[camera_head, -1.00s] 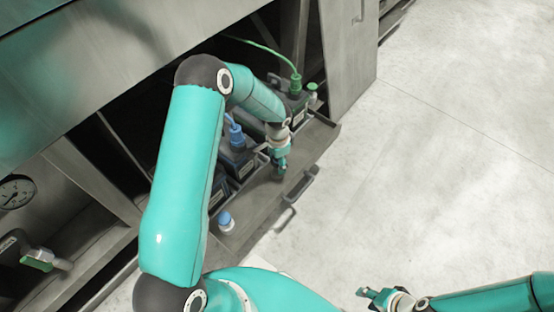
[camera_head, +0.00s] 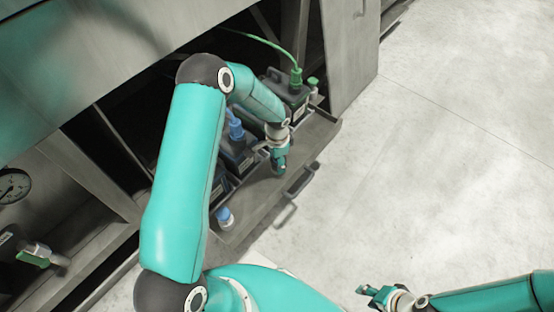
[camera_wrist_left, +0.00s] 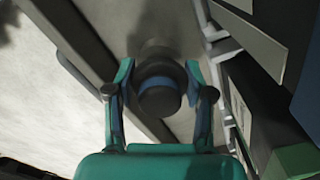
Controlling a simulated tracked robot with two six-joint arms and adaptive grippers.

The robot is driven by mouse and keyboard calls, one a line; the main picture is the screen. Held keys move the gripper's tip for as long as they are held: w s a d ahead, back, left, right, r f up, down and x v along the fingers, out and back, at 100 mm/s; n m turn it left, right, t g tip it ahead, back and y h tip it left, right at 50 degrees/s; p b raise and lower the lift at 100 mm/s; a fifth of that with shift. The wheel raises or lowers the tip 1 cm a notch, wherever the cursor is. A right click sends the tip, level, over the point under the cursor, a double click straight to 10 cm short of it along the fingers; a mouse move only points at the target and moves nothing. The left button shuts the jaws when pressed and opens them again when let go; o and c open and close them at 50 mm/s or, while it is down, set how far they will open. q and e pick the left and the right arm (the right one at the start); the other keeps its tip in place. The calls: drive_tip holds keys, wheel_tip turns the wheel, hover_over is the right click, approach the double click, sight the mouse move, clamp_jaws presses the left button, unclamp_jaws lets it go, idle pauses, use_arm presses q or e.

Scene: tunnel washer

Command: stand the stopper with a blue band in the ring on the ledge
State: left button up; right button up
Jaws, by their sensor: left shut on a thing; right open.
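My left gripper (camera_head: 279,164) is over the metal ledge (camera_head: 255,205) in the head view, pointing down. In the left wrist view my left gripper (camera_wrist_left: 160,95) is shut on a dark round stopper with a blue band (camera_wrist_left: 160,94). The stopper's round end faces the camera, with the ledge behind it. In the head view the gripper hides the stopper. I cannot make out the ring or whether the stopper's lower end touches anything. My right gripper (camera_head: 376,295) is open and empty over the floor at the bottom right.
A white piece with a blue top (camera_head: 224,218) stands near the ledge's front end. Dark canisters with a blue cap (camera_head: 236,130) and a green cap (camera_head: 296,77) stand behind the gripper. A small green stopper (camera_head: 313,82) is at the back. A handle (camera_head: 296,194) juts from the ledge's outer side.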

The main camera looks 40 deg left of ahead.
use_arm(q)
drive_tip(key=shift+f+b, duration=0.35)
drive_tip(key=shift+f, duration=0.3)
drive_tip(key=shift+f+b, duration=0.4)
drive_tip(key=shift+b, duration=0.05)
idle(0.4)
drive_tip(key=o, duration=1.6)
drive_tip(key=shift+r+p, duration=3.05)
drive_tip(key=shift+r, duration=1.45)
